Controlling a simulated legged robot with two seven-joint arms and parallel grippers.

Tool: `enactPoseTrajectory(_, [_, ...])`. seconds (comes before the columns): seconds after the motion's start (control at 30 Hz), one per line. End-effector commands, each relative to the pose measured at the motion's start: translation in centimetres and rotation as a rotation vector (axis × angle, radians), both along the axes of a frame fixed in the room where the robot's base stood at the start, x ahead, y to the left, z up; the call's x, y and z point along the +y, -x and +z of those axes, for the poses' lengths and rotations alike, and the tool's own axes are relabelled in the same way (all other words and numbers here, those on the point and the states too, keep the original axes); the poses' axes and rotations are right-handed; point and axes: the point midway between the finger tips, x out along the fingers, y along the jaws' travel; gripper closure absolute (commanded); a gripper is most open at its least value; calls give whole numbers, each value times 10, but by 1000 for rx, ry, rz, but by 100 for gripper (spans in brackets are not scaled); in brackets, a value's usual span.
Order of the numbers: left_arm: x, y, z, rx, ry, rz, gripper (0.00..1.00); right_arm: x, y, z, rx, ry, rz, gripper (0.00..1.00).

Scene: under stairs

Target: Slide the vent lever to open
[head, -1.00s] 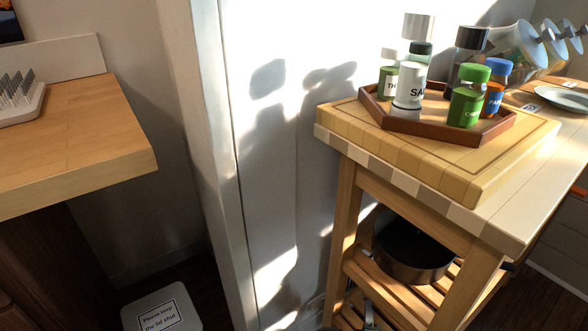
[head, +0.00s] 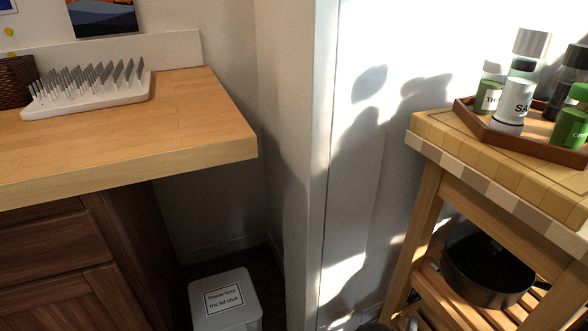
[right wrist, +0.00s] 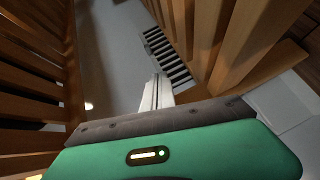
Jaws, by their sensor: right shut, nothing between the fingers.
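My right gripper (right wrist: 157,92) shows in the right wrist view, with its pale fingers together and nothing between them. Its green housing fills the bottom of that view. Beyond the fingertips is a dark slotted grille (right wrist: 166,54) on a pale surface, which may be the vent. The fingertips point toward its lower end; I cannot tell if they touch it. I cannot make out a lever in either view. My left gripper is not in view.
Wooden slats (right wrist: 232,45) flank the grille in the wrist view. In the head view, a wooden worktop (head: 190,110) holds a spiked white rack (head: 95,95). A lidded bin (head: 225,300) stands below. A trolley (head: 430,195) with a spice tray (head: 480,128) stands right.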

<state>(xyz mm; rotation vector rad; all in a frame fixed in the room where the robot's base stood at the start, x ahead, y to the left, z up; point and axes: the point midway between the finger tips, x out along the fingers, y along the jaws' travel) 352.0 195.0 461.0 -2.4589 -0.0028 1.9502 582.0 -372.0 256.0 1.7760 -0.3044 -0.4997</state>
Motion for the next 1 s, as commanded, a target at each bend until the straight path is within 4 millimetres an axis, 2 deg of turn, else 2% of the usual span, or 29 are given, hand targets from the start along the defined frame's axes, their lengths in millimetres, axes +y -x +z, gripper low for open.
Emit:
enactPoseTrajectory(0.17, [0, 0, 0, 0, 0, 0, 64, 6, -9, 15, 41, -199, -75, 100])
enactPoseTrajectory(0.33, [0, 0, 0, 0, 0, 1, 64, 22, -11, 32, 93, -411, -146, 100])
enactPoseTrajectory(0.47, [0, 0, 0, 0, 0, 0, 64, 44, -4, 53, 152, -614, -206, 100])
enactPoseTrajectory(0.57, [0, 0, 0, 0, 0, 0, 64, 69, 10, 74, 216, -780, -254, 100])
enactPoseTrajectory(0.67, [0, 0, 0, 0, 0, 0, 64, 102, 38, 106, 305, -959, -310, 100])
enactPoseTrajectory(0.8, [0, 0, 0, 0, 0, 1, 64, 142, 95, 148, 448, -1128, -388, 100])
enactPoseTrajectory(1.0, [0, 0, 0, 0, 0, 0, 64, 168, 175, 187, 596, -1208, -495, 100])
